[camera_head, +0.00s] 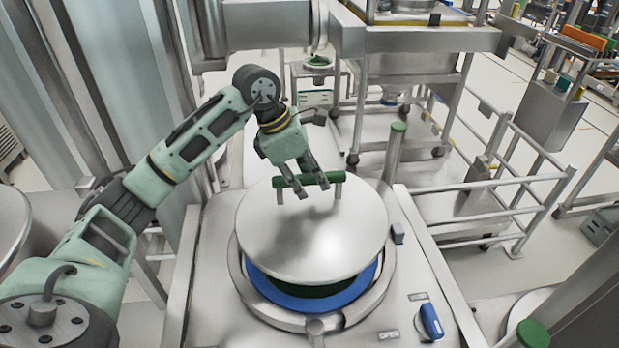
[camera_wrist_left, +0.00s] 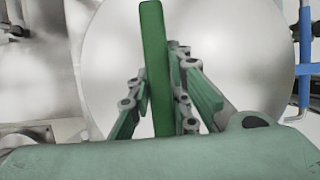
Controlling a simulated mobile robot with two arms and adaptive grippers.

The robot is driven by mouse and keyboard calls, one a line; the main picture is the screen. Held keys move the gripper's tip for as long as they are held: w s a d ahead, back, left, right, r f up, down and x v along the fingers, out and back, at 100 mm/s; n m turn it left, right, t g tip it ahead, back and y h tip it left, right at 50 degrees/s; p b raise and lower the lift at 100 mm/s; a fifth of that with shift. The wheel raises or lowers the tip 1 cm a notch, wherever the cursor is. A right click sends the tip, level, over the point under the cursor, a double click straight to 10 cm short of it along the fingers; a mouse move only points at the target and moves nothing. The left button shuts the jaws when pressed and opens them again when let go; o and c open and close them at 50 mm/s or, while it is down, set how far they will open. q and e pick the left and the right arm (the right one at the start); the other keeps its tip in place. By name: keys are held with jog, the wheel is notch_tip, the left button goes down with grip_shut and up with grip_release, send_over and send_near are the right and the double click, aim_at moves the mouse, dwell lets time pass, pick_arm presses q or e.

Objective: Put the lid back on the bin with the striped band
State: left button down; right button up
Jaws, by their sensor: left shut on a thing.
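The lid (camera_head: 312,235) is a round, shiny metal disc with a green bar handle (camera_head: 335,177). My left gripper (camera_head: 305,185) is shut on this handle, with a finger on each side of it. In the left wrist view the green handle (camera_wrist_left: 154,60) runs between the fingers (camera_wrist_left: 158,85) and the pale lid (camera_wrist_left: 225,50) fills the middle. The lid is over a bin opening with a blue ring (camera_head: 308,300). A dark green strip shows between the lid's near edge and the ring, so the lid looks raised there. No striped band is visible. My right gripper is not in view.
The opening sits in a metal station top (camera_head: 420,285) with a blue knob (camera_head: 431,321) near an "OPEN" label. A green-capped post (camera_head: 393,155) stands behind the lid to the right. Metal railings (camera_head: 520,205) stand on the right, and a steel frame is behind.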

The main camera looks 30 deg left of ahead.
aim_at(310, 200)
pick_arm(q)
jog(key=shift+s+d+f+b, duration=0.15)
jog(key=shift+f+b, duration=0.1)
jog(key=shift+b, duration=0.05)
jog(key=shift+f, duration=0.3)
jog(key=shift+f+b, duration=0.5)
jog(key=shift+f, duration=0.1)
jog(key=shift+w+f+b, duration=0.2)
jog(key=shift+f+b, duration=0.1)
jog(key=shift+f, duration=0.5)
jog(key=shift+f+b, duration=0.75)
jog(key=shift+f, duration=0.3)
jog(key=shift+f+b, duration=0.4)
jog(key=shift+f, duration=0.35)
jog(key=shift+f+b, duration=0.8)
jog(key=shift+f, duration=0.35)
jog(key=shift+s+f, duration=0.1)
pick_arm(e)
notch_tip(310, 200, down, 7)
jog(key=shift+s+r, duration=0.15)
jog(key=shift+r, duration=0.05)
